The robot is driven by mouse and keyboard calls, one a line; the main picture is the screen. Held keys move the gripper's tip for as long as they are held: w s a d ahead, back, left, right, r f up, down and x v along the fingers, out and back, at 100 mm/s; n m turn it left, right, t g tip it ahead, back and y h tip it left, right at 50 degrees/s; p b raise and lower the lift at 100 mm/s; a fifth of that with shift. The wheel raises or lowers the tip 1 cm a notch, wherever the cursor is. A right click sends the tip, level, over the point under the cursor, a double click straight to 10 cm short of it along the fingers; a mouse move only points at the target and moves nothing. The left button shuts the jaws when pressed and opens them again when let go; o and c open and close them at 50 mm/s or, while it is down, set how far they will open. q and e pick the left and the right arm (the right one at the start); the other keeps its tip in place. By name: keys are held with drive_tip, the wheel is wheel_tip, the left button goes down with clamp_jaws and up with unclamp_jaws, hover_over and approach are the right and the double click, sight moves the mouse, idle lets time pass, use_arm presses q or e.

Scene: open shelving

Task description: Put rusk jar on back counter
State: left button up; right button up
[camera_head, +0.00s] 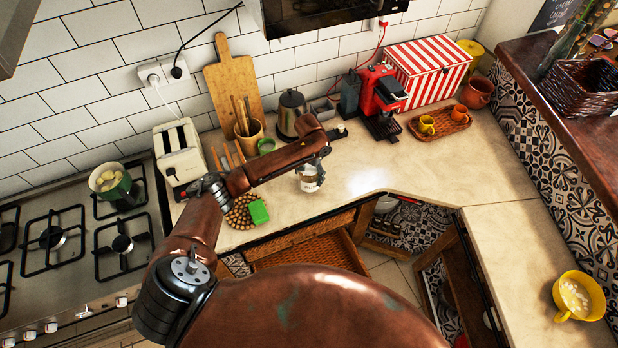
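A small jar (309,182) with a white label and brownish contents is near the front edge of the back counter (385,165), left of the counter's inner corner. I take it for the rusk jar. My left arm reaches in from the left across the counter. Its gripper (317,167) is right at the jar's top, and the arm's end hides part of the jar. I cannot tell whether the fingers grip it or whether its base touches the counter. My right gripper is not in view.
Behind stand a toaster (180,155), a utensil pot (249,138), a kettle (291,112) and a red coffee machine (380,98). An open drawer (310,254) lies below. Counter right of the jar is clear.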

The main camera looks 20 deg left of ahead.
use_arm(q)
drive_tip(key=shift+f, duration=0.95)
drive_tip(key=o, duration=1.6)
drive_tip(key=shift+s+f, duration=0.1)
drive_tip(key=shift+f, duration=0.05)
wheel_tip(320, 180, up, 12)
drive_tip(key=shift+r+b, duration=0.15)
drive_tip(key=shift+b, duration=0.3)
